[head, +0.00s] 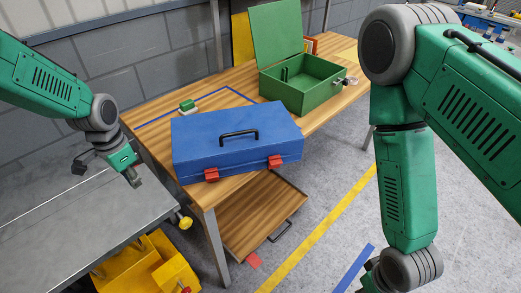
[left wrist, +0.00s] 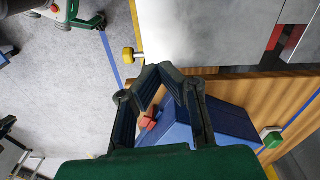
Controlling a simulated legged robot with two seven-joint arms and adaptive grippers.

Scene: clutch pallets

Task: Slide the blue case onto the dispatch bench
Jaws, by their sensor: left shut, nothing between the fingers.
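The blue case (head: 225,140), with a black handle and two red latches, lies closed on the wooden bench (head: 150,108). Its front covers the bench's front edge in the head view; I cannot tell how far it overhangs. The case also shows behind my fingers in the left wrist view (left wrist: 222,118). My left gripper (head: 137,182) is shut and empty over the right end of the grey metal bench (head: 50,215), left of the case and apart from it. Its fingertips meet in the left wrist view (left wrist: 166,72).
An open green box (head: 305,92) stands behind the case to the right. A small green-and-white block (head: 187,106) lies by the blue tape line. A yellow knob (head: 185,222) sits at the metal bench's corner. Yellow bins (head: 150,265) and a wooden drawer or shelf (head: 262,215) are below.

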